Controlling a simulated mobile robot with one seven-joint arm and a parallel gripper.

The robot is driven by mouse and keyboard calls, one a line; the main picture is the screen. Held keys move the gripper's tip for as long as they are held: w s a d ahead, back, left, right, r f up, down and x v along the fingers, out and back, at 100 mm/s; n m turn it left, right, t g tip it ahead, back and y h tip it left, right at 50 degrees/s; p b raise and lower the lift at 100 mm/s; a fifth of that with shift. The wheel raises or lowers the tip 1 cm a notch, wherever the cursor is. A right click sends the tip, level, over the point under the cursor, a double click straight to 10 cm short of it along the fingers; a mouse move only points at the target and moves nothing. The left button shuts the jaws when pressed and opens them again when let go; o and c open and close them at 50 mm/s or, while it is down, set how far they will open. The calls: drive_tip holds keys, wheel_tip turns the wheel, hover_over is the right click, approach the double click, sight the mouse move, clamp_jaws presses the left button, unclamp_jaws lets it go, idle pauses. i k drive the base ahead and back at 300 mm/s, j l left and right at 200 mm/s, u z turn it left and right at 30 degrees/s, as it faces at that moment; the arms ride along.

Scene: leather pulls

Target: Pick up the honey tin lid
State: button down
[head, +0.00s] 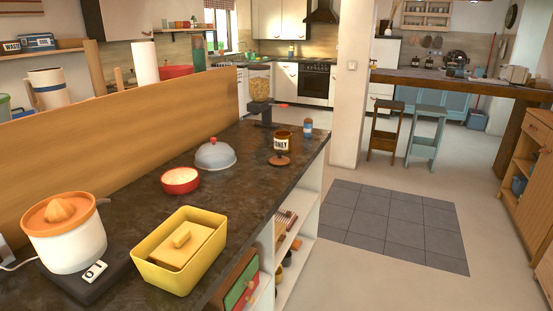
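The honey tin lid (279,160) is a small brown disc with a knob on top. It lies on the dark counter near its right edge, in front of the honey tin. The honey tin (282,145) is dark amber with a white "HONEY" label and stands upright. The lid looks apart from the tin's top opening; I cannot tell whether it touches the tin's base. My gripper does not show in the head view.
On the dark counter (232,180) stand a grey dome with a red knob (215,155), a red bowl (180,181), a yellow bin (182,250), a citrus juicer (67,235), a cereal dispenser (260,88) and a small blue-banded jar (308,127). Open floor (400,222) lies right.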

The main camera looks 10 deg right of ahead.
sight(279, 160)
drive_tip(key=i+l+u, duration=0.1)
drive_tip(key=l, duration=0.25)
drive_tip(key=i+l+u, duration=0.1)
drive_tip(key=i+l, duration=0.15)
drive_tip(key=l, duration=0.15)
drive_tip(key=i+l+u, duration=0.1)
drive_tip(key=l, duration=0.3)
drive_tip(key=i+l+u, duration=0.1)
drive_tip(key=l, duration=0.3)
drive_tip(key=i+l, duration=0.2)
drive_tip(key=l, duration=0.2)
drive_tip(key=i+l+u, duration=0.15)
drive_tip(key=l, duration=0.25)
drive_tip(key=i+l+u, duration=0.15)
drive_tip(key=i+l, duration=0.4)
drive_tip(key=i, duration=0.55)
